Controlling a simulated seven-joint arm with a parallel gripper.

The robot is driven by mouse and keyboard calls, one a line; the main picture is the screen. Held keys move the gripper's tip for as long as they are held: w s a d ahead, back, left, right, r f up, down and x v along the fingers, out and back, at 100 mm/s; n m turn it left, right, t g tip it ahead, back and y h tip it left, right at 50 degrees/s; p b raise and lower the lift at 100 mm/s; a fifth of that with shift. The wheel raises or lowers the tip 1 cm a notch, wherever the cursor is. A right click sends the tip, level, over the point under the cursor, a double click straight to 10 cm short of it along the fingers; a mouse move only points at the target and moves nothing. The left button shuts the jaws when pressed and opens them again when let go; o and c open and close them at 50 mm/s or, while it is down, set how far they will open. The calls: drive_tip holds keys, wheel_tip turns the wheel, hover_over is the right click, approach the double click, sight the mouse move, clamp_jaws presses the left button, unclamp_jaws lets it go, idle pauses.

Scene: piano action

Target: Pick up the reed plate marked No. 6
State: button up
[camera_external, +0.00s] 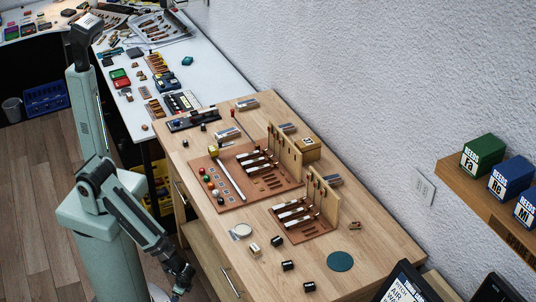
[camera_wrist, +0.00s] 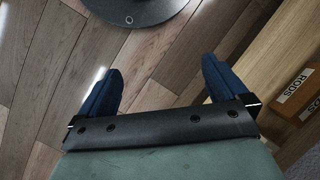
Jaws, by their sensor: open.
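I cannot make out any plate marked No. 6; no such number is readable. Several slim pale-and-dark pieces (camera_external: 293,212) lie side by side on the nearer brown mat (camera_external: 306,237), and similar ones (camera_external: 258,161) lie on the farther brown mat (camera_external: 233,202). I cannot tell whether any of these is a reed plate. My gripper (camera_external: 180,291) hangs low beside the bench's left side, at the bottom of the external view, apart from the mats. In the wrist view my gripper (camera_wrist: 160,80) is open, its two blue fingers wide apart, with only floor between them.
The wooden bench (camera_external: 385,242) carries upright wooden racks (camera_external: 326,201), several small dark blocks (camera_external: 287,265) and a green disc (camera_external: 340,261). A shelf at right holds boxes (camera_external: 482,155). The wrist view shows wooden floor and a drawer label reading RODS (camera_wrist: 295,86).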

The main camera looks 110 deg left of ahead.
drive_tip(key=s+r+g+h, duration=0.1)
drive_tip(key=s+g, duration=0.1)
drive_tip(key=s, duration=0.7)
drive_tip(key=shift+g, duration=0.3)
drive_tip(key=shift+s+r+h, duration=0.1)
drive_tip(key=shift+s+h, duration=0.15)
drive_tip(key=shift+h, duration=0.05)
drive_tip(key=shift+c, duration=1.6)
